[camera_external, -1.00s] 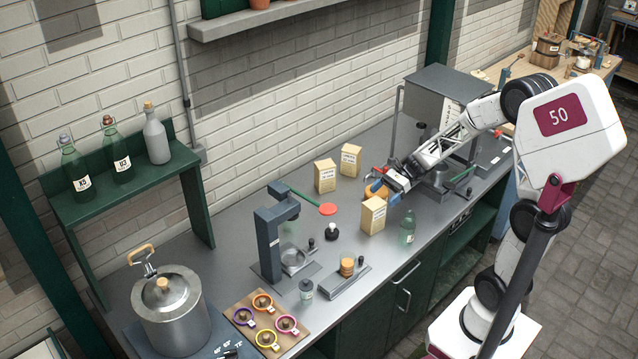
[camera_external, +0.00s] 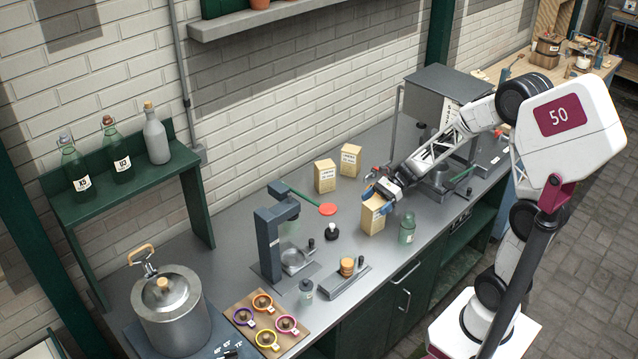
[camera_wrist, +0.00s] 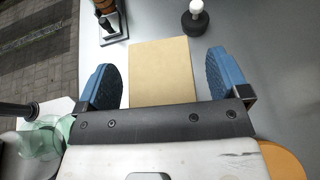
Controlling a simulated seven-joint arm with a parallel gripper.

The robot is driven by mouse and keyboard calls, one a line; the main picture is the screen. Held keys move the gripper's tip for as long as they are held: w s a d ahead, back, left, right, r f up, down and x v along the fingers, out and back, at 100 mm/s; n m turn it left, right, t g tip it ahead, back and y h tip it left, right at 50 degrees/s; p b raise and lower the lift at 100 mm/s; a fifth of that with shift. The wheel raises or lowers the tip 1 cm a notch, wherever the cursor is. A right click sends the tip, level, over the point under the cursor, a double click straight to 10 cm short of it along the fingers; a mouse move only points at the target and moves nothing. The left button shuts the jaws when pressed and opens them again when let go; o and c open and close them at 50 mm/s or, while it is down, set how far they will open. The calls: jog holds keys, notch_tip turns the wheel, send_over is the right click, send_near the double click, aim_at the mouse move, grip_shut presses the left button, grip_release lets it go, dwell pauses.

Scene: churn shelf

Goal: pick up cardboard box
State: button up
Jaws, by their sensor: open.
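A tan cardboard box (camera_external: 372,220) stands upright on the grey counter, right of two similar boxes. My gripper (camera_external: 374,192) is at the top of this box in the external view and partly covers it. In the wrist view, my open gripper (camera_wrist: 168,82) has its two blue fingers on either side of the box (camera_wrist: 160,62), with a gap on each side. The other two cardboard boxes, one on the left (camera_external: 325,176) and one on the right (camera_external: 350,160), stand farther back near the wall.
A green glass bottle (camera_external: 407,228) stands close by at the right. An orange round thing (camera_wrist: 284,160) shows behind my gripper.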

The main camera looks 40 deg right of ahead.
jog(key=shift+a+f, duration=0.1)
jog(key=shift+a, duration=0.15)
dwell(0.4)
jog(key=c, duration=1.4)
jog(key=shift+r, duration=5.05)
